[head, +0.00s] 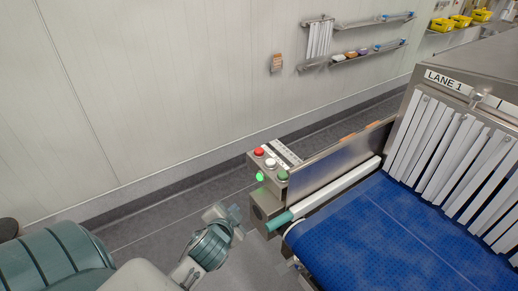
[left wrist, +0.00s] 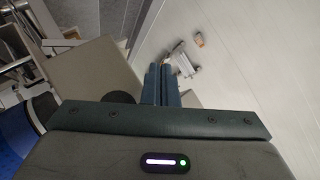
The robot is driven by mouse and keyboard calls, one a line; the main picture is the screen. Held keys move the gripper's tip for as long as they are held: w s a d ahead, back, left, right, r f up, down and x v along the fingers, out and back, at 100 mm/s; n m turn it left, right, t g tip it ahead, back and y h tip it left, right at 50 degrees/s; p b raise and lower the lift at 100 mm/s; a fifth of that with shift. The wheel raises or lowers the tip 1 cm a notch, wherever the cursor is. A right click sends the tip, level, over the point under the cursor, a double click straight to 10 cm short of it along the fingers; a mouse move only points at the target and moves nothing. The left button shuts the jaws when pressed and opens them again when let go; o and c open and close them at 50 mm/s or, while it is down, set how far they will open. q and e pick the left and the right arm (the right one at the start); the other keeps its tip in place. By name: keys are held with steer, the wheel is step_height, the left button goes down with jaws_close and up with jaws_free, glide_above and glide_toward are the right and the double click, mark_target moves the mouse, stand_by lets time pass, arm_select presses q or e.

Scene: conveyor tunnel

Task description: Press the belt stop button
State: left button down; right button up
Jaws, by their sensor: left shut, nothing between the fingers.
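A metal control box (head: 256,164) stands at the near corner of the conveyor in the head view. On its top sit a red button (head: 259,152), a white button (head: 270,163) and a green button (head: 283,175), beside a printed label strip (head: 281,153). A green lamp (head: 259,177) glows on its side. My left gripper (head: 233,213) is in front of the box, below and to the left of it, apart from the buttons. Its fingers (left wrist: 160,85) are together and empty in the left wrist view. The buttons cannot be made out there. My right gripper is not in view.
The blue belt (head: 390,235) runs under white strip curtains (head: 435,140) marked LANE 1. A metal side rail (head: 340,160) and a roller (head: 335,188) lie right of the box. Wall shelves (head: 355,55) hold small items. Floor left of the box is clear.

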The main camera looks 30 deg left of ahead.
arm_select(q)
steer(key=w+d+r+m+t+h, duration=0.15)
steer(key=r+m+t, duration=0.25)
steer(key=r, duration=0.4)
steer(key=w+r+m+t+h+p, duration=0.1)
steer(key=w+r+m+t, duration=0.2)
steer(key=r, duration=0.5)
steer(key=w+d+r+m+t+h, duration=0.1)
steer(key=w+r+m+t, duration=0.25)
steer(key=r, duration=0.55)
steer(key=d+r+m+g+h, duration=0.1)
steer(key=d+m+g+h, duration=0.25)
steer(key=m+h, duration=0.45)
steer(key=w+d+r+m+g+h, duration=0.1)
steer(key=d+r+m+g+h, duration=0.2)
steer(key=m, duration=0.9)
steer(key=d+m+g+h, duration=0.3)
steer(key=d+m+h, duration=0.25)
steer(key=m, duration=0.45)
steer(key=w+a+f+m+g+y, duration=0.1)
steer(key=w+a+f+m+y, duration=0.1)
steer(key=a+y, duration=0.4)
steer(key=w+a+f+m+g+y, duration=0.1)
steer(key=w+a+f+g+y, duration=0.1)
steer(key=a+y, duration=0.4)
steer(key=w+a+f, duration=0.1)
steer(key=a, duration=0.3)
steer(key=shift+w+a+m+g+y, duration=0.25)
steer(key=shift+a+m+g+y, duration=0.05)
steer(key=shift+a+m+y, duration=0.1)
